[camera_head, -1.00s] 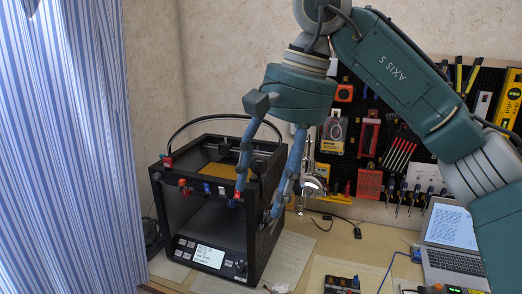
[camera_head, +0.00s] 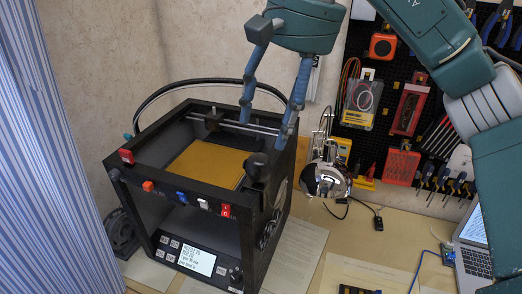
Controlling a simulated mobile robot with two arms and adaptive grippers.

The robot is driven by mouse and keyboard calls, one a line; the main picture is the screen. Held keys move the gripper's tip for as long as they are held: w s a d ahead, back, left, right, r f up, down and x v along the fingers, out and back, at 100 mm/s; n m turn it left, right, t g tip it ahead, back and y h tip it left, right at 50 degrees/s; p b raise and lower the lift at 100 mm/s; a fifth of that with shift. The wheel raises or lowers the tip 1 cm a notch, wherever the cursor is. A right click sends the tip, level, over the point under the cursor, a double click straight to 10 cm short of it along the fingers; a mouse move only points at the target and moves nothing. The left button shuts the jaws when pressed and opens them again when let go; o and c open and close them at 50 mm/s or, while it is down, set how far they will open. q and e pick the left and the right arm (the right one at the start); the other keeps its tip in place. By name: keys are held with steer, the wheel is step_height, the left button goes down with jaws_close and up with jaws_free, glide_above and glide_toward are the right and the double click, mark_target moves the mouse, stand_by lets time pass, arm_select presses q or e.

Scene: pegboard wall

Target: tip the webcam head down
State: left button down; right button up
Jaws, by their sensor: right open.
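A black rounded piece (camera_head: 258,168), which looks like the webcam head, sits at the front right top corner of the black 3D printer (camera_head: 185,203). Which way its lens faces cannot be made out. My right gripper (camera_head: 263,136) hangs from above with its two blue fingers spread, open and empty. The fingertips appear just above and behind the black piece in the picture, with a visible gap to it. The right finger passes in front of the printer's rear right top edge. My left gripper is not in view.
A shiny chrome lamp head (camera_head: 326,178) stands close to the right of the printer. A pegboard (camera_head: 480,105) with tools hangs on the back wall. A laptop (camera_head: 474,245) is at the right edge. A striped curtain (camera_head: 45,180) covers the left side.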

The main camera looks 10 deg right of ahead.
mark_target(261, 156)
steer(key=x, duration=0.5)
steer(key=shift+s, duration=0.2)
steer(key=p+x, duration=0.1)
steer(key=x, duration=0.3)
steer(key=shift+w+f, duration=0.2)
steer(key=shift+f, duration=0.05)
steer(key=c, duration=1.2)
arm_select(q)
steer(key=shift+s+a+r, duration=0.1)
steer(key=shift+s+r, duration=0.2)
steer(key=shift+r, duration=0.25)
arm_select(e)
steer(key=shift+o, duration=0.2)
